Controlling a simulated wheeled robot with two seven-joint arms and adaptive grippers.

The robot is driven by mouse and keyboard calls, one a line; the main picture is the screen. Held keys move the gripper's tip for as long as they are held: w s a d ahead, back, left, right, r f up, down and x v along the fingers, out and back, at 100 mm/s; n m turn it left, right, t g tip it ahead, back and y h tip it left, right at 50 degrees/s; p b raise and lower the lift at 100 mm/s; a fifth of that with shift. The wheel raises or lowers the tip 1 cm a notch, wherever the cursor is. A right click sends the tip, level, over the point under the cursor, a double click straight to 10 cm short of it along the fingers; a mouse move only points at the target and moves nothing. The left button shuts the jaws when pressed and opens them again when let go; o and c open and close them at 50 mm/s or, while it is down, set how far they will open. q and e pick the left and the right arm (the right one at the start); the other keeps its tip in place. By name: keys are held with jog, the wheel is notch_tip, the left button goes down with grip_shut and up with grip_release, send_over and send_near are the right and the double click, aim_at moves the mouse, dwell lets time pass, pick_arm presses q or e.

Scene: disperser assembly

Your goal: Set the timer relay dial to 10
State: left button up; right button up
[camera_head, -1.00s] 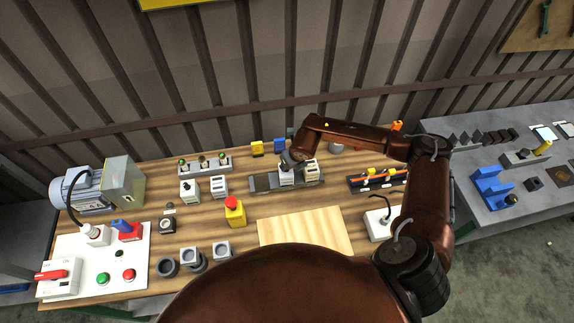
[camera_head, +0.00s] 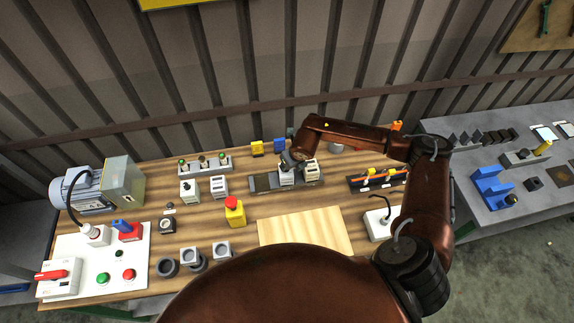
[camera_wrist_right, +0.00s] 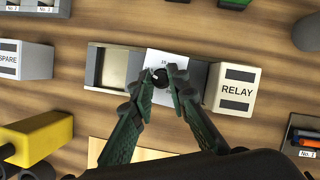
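The timer relay is a white block on a grey rail base, with a round black dial (camera_wrist_right: 157,78) and small printed numbers around it. In the right wrist view my right gripper (camera_wrist_right: 158,82) has its two dark green fingers on either side of the dial, and they appear closed on it. The fingers hide part of the scale, so the dial's setting cannot be read. In the head view the relay block (camera_head: 286,176) sits on the rail base (camera_head: 262,184), with my right gripper (camera_head: 290,160) over it. My left gripper is not in view.
A white block marked RELAY (camera_wrist_right: 236,90) stands just right of the dial, and a SPARE block (camera_wrist_right: 24,60) lies to the left. A yellow block with a red button (camera_head: 233,212) and a bare wooden board (camera_head: 305,235) are in front.

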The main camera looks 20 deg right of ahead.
jog(key=o, duration=0.4)
jog(key=v, duration=1.2)
jog(key=shift+o, duration=0.3)
